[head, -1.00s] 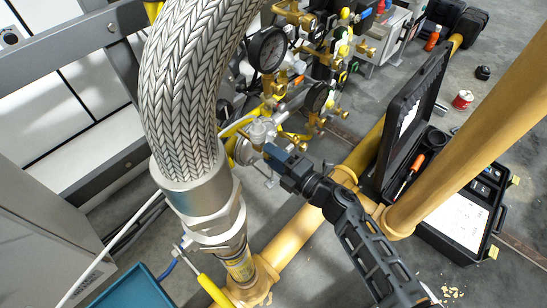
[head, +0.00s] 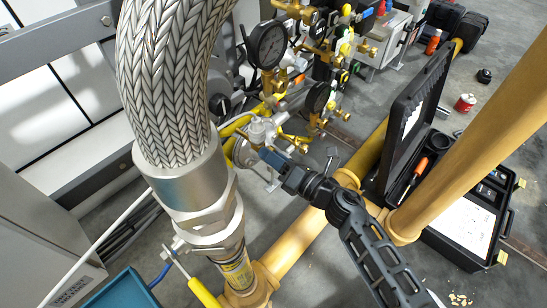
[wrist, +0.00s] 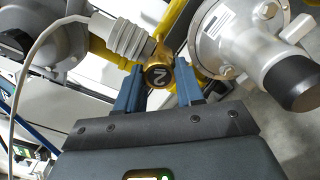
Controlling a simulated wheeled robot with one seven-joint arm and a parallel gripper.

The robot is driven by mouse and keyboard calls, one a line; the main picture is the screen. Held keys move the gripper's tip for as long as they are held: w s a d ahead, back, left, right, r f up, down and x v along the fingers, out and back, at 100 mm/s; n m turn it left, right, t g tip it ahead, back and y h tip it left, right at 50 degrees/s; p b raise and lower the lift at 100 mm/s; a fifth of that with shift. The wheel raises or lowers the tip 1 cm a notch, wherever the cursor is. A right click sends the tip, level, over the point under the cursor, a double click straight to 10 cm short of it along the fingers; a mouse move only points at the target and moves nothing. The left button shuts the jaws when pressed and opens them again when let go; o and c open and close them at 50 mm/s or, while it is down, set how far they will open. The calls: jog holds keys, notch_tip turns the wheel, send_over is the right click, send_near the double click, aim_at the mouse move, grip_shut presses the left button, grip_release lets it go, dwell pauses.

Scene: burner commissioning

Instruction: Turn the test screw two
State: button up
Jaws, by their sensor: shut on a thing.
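Test screw two is a round brass head marked with a dark "2" (wrist: 157,76), in the middle of the wrist view. The "2" looks turned on its side. My gripper (head: 268,156) has blue fingers, one on each side of the brass head, and is shut on it. In the head view my gripper reaches in from the lower right to a silver regulator body (head: 257,130). The screw itself is hidden or too small to make out there.
A large braided hose (head: 165,80) stands close on the left. Pressure gauges (head: 268,46) and brass valves crowd behind my gripper. A yellow pipe (head: 480,130) rises at right beside an open black case (head: 412,120). In the wrist view, a silver round housing (wrist: 237,35) sits close right.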

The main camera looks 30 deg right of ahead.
jog(key=shift+f, duration=0.1)
dwell(0.4)
jog(key=o, duration=1)
jog(key=shift+o, duration=0.2)
jog(key=shift+s, duration=0.1)
jog(key=p+v, duration=0.1)
jog(key=v, duration=0.6)
jog(key=shift+s, duration=0.3)
jog(key=shift+d, duration=0.1)
